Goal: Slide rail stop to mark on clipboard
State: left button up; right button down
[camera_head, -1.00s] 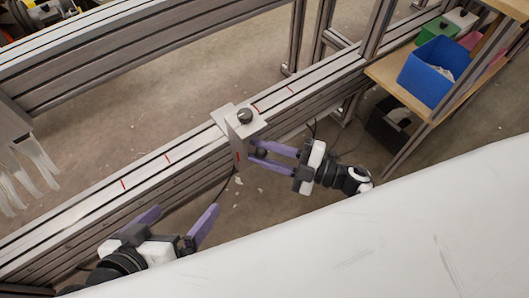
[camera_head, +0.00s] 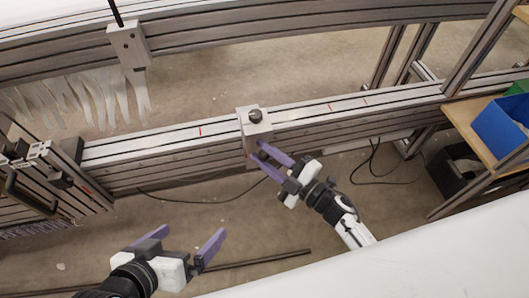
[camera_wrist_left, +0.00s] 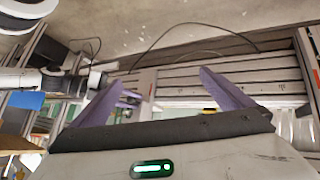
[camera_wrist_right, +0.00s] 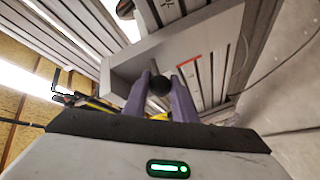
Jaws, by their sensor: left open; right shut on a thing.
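The rail stop (camera_head: 255,133), a grey block with a black knob on top, sits on the long aluminium rail (camera_head: 165,143). Red marks show on the rail, one left of the stop (camera_head: 200,131) and two to its right (camera_head: 330,107). My right gripper (camera_head: 265,152) is at the stop's front face. In the right wrist view its fingers are shut on the stop's black ball handle (camera_wrist_right: 158,85). My left gripper (camera_head: 188,240) is open and empty, in front of and below the rail, apart from it. I cannot make out a clipboard.
A blue bin (camera_head: 503,128) stands on a wooden shelf at the right. A second rail (camera_head: 210,38) with a grey block (camera_head: 128,45) runs behind, with pale strips hanging at left. A metal fixture with a black handle (camera_head: 30,195) stands at the rail's left end. A white surface fills the lower right.

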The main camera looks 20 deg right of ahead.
jog(key=shift+a, duration=0.1)
jog(key=c, duration=1.5)
grip_release()
jog(key=shift+o, duration=0.2)
pick_arm(q)
jog(key=shift+r, duration=0.1)
pick_arm(e)
jog(key=shift+s, duration=0.1)
jog(key=shift+s+d, duration=0.3)
pick_arm(q)
jog(key=shift+s+a+f+y+p, duration=0.35)
jog(key=shift+a+p, duration=0.25)
jog(key=shift+p, duration=0.55)
pick_arm(e)
jog(key=v, duration=0.9)
jog(key=shift+s, duration=0.2)
